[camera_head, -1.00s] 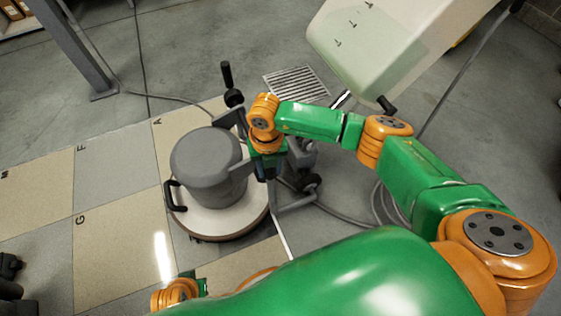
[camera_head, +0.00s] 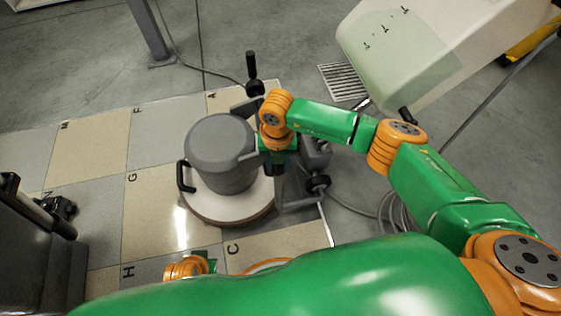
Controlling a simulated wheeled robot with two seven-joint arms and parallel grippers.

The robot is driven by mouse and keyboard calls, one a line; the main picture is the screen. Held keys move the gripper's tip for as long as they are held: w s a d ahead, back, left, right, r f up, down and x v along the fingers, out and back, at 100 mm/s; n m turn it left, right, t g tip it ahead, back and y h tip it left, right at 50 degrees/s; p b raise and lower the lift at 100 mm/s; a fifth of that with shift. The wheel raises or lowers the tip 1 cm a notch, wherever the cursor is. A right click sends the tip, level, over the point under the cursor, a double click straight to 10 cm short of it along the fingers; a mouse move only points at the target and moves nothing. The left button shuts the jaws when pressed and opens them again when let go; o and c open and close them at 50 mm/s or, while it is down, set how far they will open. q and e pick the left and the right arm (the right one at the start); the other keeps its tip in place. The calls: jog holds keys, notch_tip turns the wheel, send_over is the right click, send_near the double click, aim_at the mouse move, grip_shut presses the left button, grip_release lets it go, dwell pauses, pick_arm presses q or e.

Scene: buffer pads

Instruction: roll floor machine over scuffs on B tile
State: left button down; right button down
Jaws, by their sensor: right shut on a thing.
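The floor machine (camera_head: 222,152) has a grey motor housing over a round pale base (camera_head: 232,208). It stands on the checkered tiles, its base over the tile between those lettered A (camera_head: 220,95) and C (camera_head: 265,245). That tile's letter and any scuffs are hidden or cannot be made out. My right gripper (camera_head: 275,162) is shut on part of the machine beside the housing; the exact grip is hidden. Part of my left wrist shows at the bottom edge, around its gripper (camera_head: 208,262), whose jaws cannot be made out.
A dark machine (camera_head: 35,245) stands at the left edge. A large whitish tank-like body (camera_head: 420,50) is at upper right. A cable (camera_head: 395,212) coils right of the floor machine. A floor grate (camera_head: 342,82) and a grey post (camera_head: 150,30) lie beyond. Tiles left of the base are clear.

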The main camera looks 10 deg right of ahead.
jog(key=shift+d, duration=0.3)
jog(key=c, duration=0.5)
grip_release()
jog(key=shift+w, duration=0.1)
pick_arm(q)
jog(key=shift+d, duration=0.1)
pick_arm(e)
jog(key=shift+r, duration=0.35)
notch_tip(320, 180, up, 6)
jog(key=p, duration=0.2)
jog(key=shift+r+p, duration=0.25)
jog(key=shift+p, duration=0.05)
pick_arm(q)
jog(key=s+f, duration=0.1)
jog(key=s+a+f, duration=0.1)
jog(key=s+f, duration=0.1)
jog(key=shift+s, duration=0.15)
jog(key=shift+s, duration=0.1)
pick_arm(e)
jog(key=shift+f, duration=0.1)
